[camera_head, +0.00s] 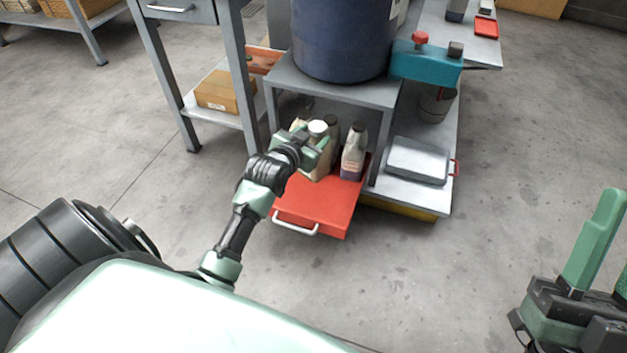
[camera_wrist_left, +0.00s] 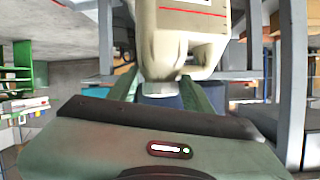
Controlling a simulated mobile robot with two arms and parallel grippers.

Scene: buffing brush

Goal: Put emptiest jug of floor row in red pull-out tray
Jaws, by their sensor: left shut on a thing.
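My left gripper (camera_head: 312,146) is shut on a cream jug (camera_head: 318,168) with a white cap, over the back part of the pulled-out red tray (camera_head: 318,208). In the left wrist view the jug (camera_wrist_left: 185,48) fills the top middle, its label partly in sight, its cap between the fingers (camera_wrist_left: 160,92). I cannot tell whether its base touches the tray. A pale jug with a dark cap and dark liquid low in it (camera_head: 353,155) stands just to the right. Another dark-capped jug (camera_head: 331,124) is mostly hidden behind. My right gripper (camera_head: 607,245) is open and empty at the lower right.
The tray slides out under a grey stand (camera_head: 345,90) bearing a large blue drum (camera_head: 340,40). Its legs flank the jugs. A cardboard box (camera_head: 222,92) is on a left shelf. The floor in front is clear.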

